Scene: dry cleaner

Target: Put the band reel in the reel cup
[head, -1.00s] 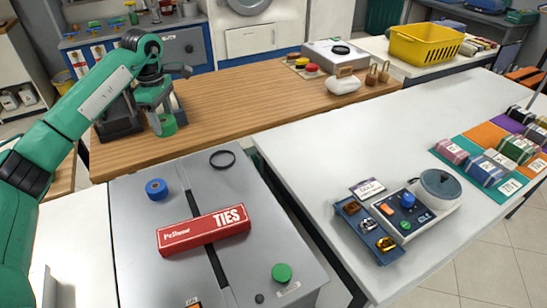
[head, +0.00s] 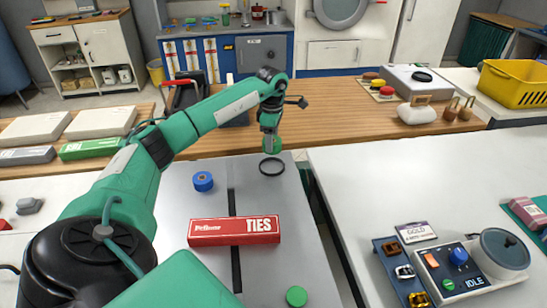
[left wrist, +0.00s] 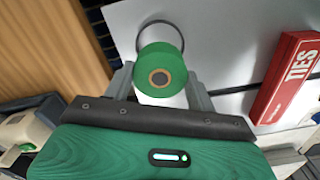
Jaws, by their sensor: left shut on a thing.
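The green band reel (head: 272,145) is between the fingers of my left gripper (head: 270,143), held above the far edge of the grey machine top. In the left wrist view the reel (left wrist: 161,75) shows its brown core, with a finger on each side. A dark round ring, which looks like the reel cup (head: 271,167), lies on the machine top just in front of and below the reel in the head view. In the left wrist view the cup (left wrist: 150,24) is partly hidden behind the reel. My right gripper is not in view.
On the grey machine top (head: 270,205) are a blue round piece (head: 203,182), a red TIES box (head: 234,231) and a green round knob (head: 296,296). A wooden counter (head: 340,131) runs behind. A white table (head: 365,195) stands to the right.

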